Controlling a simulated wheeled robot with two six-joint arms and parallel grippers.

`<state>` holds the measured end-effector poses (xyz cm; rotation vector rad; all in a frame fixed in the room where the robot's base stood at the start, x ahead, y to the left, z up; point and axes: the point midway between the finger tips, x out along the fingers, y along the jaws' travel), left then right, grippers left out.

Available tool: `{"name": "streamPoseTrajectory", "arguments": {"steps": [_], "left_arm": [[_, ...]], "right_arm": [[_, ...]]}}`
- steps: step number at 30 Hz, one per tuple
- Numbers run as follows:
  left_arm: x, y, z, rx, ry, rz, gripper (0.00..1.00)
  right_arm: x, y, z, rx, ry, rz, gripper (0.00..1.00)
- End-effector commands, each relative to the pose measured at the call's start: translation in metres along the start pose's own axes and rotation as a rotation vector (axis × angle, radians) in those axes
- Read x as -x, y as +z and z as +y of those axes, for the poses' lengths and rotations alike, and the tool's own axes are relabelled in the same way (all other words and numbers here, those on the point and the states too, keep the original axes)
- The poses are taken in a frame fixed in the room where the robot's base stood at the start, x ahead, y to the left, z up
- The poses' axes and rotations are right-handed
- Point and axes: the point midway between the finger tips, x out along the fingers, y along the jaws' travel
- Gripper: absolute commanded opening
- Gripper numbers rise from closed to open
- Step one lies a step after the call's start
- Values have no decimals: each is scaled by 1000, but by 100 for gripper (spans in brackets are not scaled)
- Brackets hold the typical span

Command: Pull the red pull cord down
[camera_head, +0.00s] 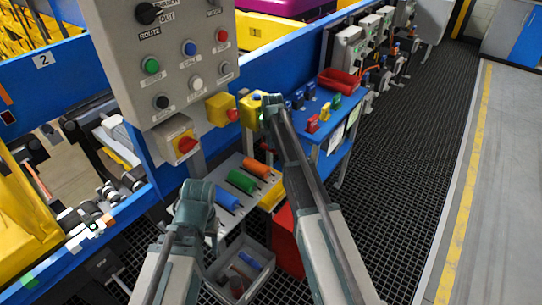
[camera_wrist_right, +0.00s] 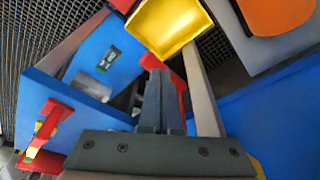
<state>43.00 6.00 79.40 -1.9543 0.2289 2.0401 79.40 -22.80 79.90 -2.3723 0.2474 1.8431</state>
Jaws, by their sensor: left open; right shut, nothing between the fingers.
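In the right wrist view a red piece (camera_wrist_right: 179,84), which looks like the pull cord's handle, shows just behind my right gripper's fingertips (camera_wrist_right: 152,72). The fingers are shut with nothing between them; I cannot tell whether they touch it. A yellow box (camera_wrist_right: 172,22) is just above it. In the head view a yellow box (camera_head: 249,112) sits beside the end of my right arm, with a small red part (camera_head: 265,147) below it. The right fingers are hidden there. My left gripper (camera_head: 195,205) is open, low over the tool shelf at left, its fingertips not clear.
A grey button panel (camera_head: 130,60) and a yellow-grey box with a red knob (camera_head: 186,144) stand left of my right arm. A shelf (camera_head: 213,188) holds coloured handles. A blue table (camera_head: 336,140) with small blocks is at right. A grey bin (camera_head: 226,262) sits below.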

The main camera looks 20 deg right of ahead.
Motion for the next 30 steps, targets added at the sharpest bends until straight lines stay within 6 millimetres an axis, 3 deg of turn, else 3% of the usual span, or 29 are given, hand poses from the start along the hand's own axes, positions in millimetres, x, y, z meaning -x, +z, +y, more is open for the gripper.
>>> {"name": "streamPoseTrajectory", "arguments": {"steps": [3,17,26,30], "left_arm": [[-10,-1,1,0,0,0,50],[-13,-1,1,0,0,0,50],[-46,-3,4,0,0,0,50],[-40,-2,4,0,0,0,50]], "right_arm": [[-10,0,0,0,0,0,0],[-14,0,0,0,0,1,0],[-46,9,0,0,0,1,0],[-39,7,0,0,0,0,0]]}}
